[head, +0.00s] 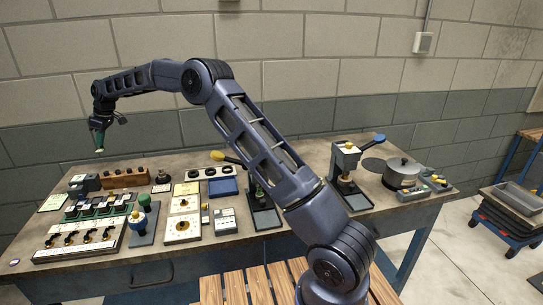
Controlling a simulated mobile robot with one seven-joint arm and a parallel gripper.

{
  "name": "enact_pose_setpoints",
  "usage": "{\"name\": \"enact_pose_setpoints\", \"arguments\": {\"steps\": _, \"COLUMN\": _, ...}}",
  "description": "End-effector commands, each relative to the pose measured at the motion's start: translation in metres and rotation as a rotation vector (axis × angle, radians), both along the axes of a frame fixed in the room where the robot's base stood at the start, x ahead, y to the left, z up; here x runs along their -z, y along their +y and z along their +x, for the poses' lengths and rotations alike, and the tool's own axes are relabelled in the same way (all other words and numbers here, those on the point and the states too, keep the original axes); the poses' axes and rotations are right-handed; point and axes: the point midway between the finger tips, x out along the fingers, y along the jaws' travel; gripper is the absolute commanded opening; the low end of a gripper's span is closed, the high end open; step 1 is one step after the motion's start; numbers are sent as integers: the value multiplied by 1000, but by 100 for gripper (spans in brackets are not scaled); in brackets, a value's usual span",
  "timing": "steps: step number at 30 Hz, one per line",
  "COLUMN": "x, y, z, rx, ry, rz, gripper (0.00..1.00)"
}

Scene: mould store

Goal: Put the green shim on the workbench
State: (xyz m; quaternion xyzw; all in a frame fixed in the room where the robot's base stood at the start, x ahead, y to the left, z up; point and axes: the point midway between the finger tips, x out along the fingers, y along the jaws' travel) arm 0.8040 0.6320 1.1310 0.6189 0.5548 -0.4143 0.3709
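My gripper (101,134) is raised at the far left, above the back left part of the workbench (305,170) and apart from it. A small green piece with a pale lower tip shows at its end. The gripper is too small in view to tell whether this is the green shim held between the fingers or part of the gripper, and whether the fingers are open or shut. Green parts also sit on the bench: a row of green blocks (98,209) at the left and a green knob (145,200). I cannot single out a shim among them.
Several trays and fixtures crowd the bench's left half, including a light board with dark knobs (84,238). A lever press (345,165) and a grey round pot (402,172) stand at the right. A slatted wooden surface (235,290) is in front. A blue cart (515,217) stands far right.

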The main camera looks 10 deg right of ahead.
Motion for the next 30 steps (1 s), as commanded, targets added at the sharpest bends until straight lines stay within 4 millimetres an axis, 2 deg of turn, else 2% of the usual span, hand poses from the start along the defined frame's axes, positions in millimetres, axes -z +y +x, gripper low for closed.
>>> {"name": "enact_pose_setpoints", "arguments": {"steps": 1, "x": -1, "y": -21, "z": 17, "rx": 32, "ry": 0, "rz": -1, "gripper": 0}}
{"name": "enact_pose_setpoints", "arguments": {"steps": 3, "x": -1, "y": -44, "z": 37, "rx": 70, "ry": 0, "rz": 0, "gripper": 0}}
{"name": "enact_pose_setpoints", "arguments": {"steps": 8, "x": -2, "y": -101, "z": 78, "rx": 158, "ry": -1, "rz": 0, "gripper": 0}}
{"name": "enact_pose_setpoints", "arguments": {"steps": 15, "x": -2, "y": -193, "z": 131, "rx": 293, "ry": 1, "rz": -1, "gripper": 0}}
{"name": "enact_pose_setpoints", "arguments": {"steps": 21, "x": -3, "y": -273, "z": 167, "rx": 406, "ry": 2, "rz": -1, "gripper": 0}}
{"name": "enact_pose_setpoints", "arguments": {"steps": 30, "x": -3, "y": -399, "z": 205, "rx": 578, "ry": 3, "rz": -1, "gripper": 0}}
